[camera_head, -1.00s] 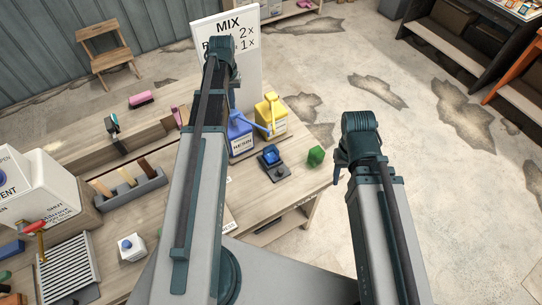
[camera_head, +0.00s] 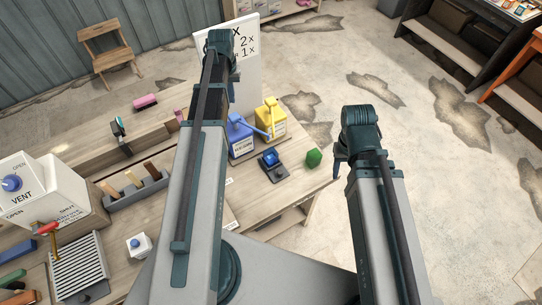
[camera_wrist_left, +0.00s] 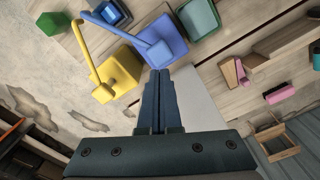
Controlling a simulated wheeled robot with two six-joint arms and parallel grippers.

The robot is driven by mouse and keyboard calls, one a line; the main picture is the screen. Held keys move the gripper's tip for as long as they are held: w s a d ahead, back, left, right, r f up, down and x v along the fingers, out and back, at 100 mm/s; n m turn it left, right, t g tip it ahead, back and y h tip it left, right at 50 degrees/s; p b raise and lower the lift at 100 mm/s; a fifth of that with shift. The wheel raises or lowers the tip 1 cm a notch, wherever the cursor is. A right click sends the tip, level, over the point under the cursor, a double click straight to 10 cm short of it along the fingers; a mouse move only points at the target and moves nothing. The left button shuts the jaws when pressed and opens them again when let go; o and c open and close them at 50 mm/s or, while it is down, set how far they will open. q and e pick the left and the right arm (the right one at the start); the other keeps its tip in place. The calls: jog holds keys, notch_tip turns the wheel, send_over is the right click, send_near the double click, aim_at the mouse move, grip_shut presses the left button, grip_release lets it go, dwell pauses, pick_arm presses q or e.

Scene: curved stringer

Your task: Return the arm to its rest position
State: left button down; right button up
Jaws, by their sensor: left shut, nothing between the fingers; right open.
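My left arm reaches forward over the workbench in the head view. Its gripper (camera_head: 234,84) hangs under the wrist near the MIX sign, mostly hidden by my arm. In the left wrist view its two fingers (camera_wrist_left: 159,72) are together with nothing between them, pointing toward a blue pump container (camera_wrist_left: 165,45). Contact with it cannot be told. My right gripper (camera_head: 338,167) is open and empty, over the floor beyond the bench's right edge, and partly hidden by its own wrist.
The MIX sign (camera_head: 248,62) stands behind the left wrist. The blue pump container (camera_head: 240,146), yellow pump container (camera_head: 271,125), a small blue-topped device (camera_head: 272,166) and a green block (camera_head: 313,158) sit at the bench's right end. A white VENT container (camera_head: 55,190) stands left.

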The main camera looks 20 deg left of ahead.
pick_arm(q)
jog(key=s+d+f+m+b, duration=0.2)
jog(key=s+d+f+b, duration=0.3)
jog(key=d, duration=0.5)
jog(key=s+d+f+m+b, duration=0.3)
jog(key=s+d+f+b, duration=0.3)
jog(key=d, duration=0.4)
jog(key=s+d+f+m+y+b, duration=0.1)
jog(key=s+d+f+b, duration=0.4)
jog(key=d, duration=0.5)
jog(key=shift+s+d+f+m+b, duration=0.25)
jog(key=shift+f+m+b, duration=0.25)
jog(key=shift+m, duration=0.4)
